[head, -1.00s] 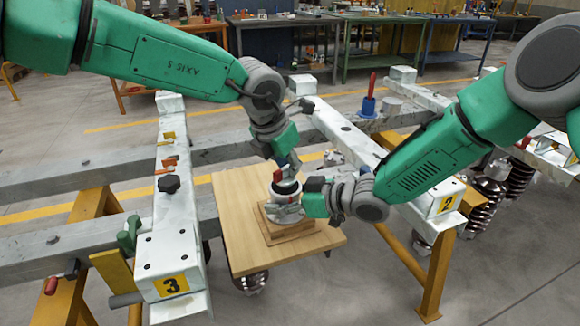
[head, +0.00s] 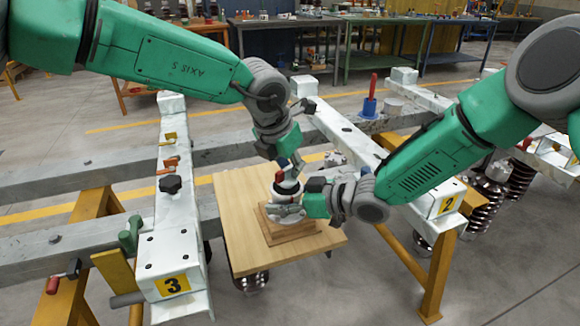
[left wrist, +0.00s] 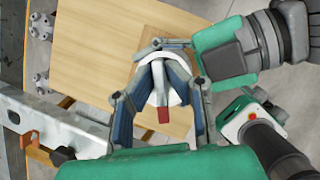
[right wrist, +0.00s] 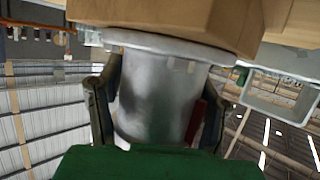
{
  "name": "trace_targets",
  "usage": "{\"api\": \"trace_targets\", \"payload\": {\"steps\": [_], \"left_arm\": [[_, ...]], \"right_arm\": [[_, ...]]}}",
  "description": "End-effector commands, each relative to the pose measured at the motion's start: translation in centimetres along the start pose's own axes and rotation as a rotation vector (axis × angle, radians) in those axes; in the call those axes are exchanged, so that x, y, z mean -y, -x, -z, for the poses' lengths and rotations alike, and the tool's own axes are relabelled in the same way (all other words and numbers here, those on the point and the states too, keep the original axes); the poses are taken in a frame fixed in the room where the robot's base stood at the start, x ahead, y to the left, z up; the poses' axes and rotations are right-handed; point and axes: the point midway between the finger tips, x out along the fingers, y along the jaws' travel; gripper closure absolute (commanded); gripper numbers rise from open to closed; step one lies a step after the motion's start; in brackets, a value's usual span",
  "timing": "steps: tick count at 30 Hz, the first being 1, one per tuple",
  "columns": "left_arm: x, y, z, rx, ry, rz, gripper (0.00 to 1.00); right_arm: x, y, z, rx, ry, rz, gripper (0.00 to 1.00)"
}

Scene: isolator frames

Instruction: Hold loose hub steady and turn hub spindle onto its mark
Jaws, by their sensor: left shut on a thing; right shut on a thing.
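The loose hub (head: 287,211) is a pale metal part standing upright on a small wooden block (head: 290,232). My right gripper (head: 303,205) is shut on the hub from the side. In the right wrist view the hub's silver cylinder (right wrist: 160,95) fills the space between the fingers, with its flange against wood. My left gripper (head: 287,182) is above the hub, shut on the hub spindle. In the left wrist view the grey spindle (left wrist: 158,82) sits between the blue finger pads, with a red tab (left wrist: 163,115) pointing toward the picture's bottom. I cannot make out the mark.
The block rests on a wooden board (head: 240,215) between two white beams, numbered 3 (head: 178,205) and 2 (head: 435,192). A black knob (head: 170,184) and clamps stand on the left beam. A blue holder with a red handle (head: 371,95) stands behind.

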Motion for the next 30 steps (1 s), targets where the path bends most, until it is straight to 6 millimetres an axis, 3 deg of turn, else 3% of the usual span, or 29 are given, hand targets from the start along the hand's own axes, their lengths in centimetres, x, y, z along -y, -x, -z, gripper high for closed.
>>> {"api": "trace_targets", "payload": {"steps": [1,30], "left_arm": [[1.17,-0.19,0.2,-0.007,0.001,0.015,1.0],[1.16,-0.26,0.24,-0.008,0.054,-0.007,1.0]], "right_arm": [[-0.12,-0.09,-0.32,0.007,-0.003,-0.004,0.92],[-0.22,-0.08,-0.25,0.006,-0.002,-0.006,0.92]]}}
